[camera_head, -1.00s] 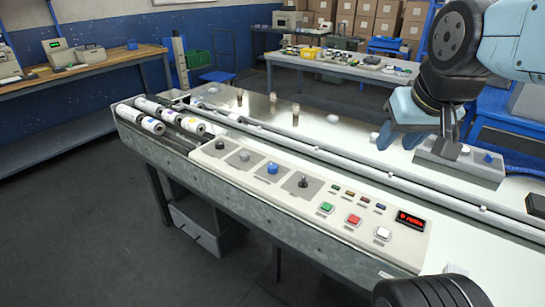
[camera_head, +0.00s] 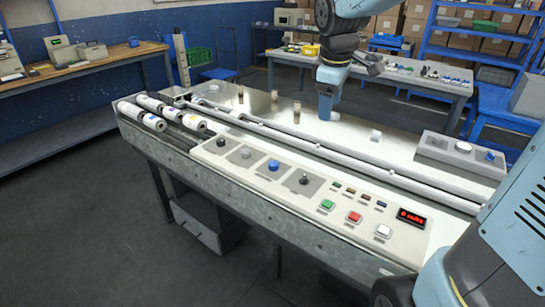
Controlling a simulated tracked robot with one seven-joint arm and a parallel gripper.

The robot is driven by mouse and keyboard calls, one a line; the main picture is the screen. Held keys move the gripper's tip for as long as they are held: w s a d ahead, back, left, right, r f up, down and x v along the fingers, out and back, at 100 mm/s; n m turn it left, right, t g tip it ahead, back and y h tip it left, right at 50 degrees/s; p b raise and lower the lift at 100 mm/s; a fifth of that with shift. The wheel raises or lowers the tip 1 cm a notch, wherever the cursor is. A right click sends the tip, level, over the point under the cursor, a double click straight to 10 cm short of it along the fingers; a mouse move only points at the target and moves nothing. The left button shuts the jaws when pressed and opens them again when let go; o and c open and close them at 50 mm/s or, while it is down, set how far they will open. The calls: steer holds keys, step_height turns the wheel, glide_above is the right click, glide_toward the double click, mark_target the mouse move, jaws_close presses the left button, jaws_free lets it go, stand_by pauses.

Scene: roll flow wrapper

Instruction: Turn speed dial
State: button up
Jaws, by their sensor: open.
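The control panel (camera_head: 225,160) runs along the near side of the machine. It carries a row of knobs: a black one (camera_head: 222,142), a grey one (camera_head: 246,153), a blue one (camera_head: 273,166) and a taller black one (camera_head: 304,179). Their labels are too small to read, so I cannot tell which is the speed dial. My gripper (camera_head: 326,112) is at the upper middle, pointing down over the far side of the machine, beyond the rails. It is open, touches no knob, and its fingers are seen nearly edge-on.
Green (camera_head: 328,205), red (camera_head: 354,217) and white (camera_head: 383,231) buttons and a red display (camera_head: 412,217) sit right of the knobs. A grey box with knobs (camera_head: 445,160) stands at the right. White rolls (camera_head: 151,112) lie at the left end. Metal rails (camera_head: 320,150) run behind the panel.

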steer(key=w+a+f+n+g, duration=0.1)
steer(key=w+a+f+n, duration=0.5)
steer(key=w, duration=0.2)
steer(key=n+g, duration=0.2)
steer(key=n, duration=0.4)
glide_above(273, 162)
step_height(273, 162, down, 8)
steer(key=shift+y, duration=0.3)
steer(key=f, duration=1.4)
steer(key=shift+s+d, duration=0.1)
steer(key=shift+s, duration=0.1)
steer(key=shift+c, duration=0.3)
steer(key=shift+r, duration=0.1)
steer(key=c, duration=1)
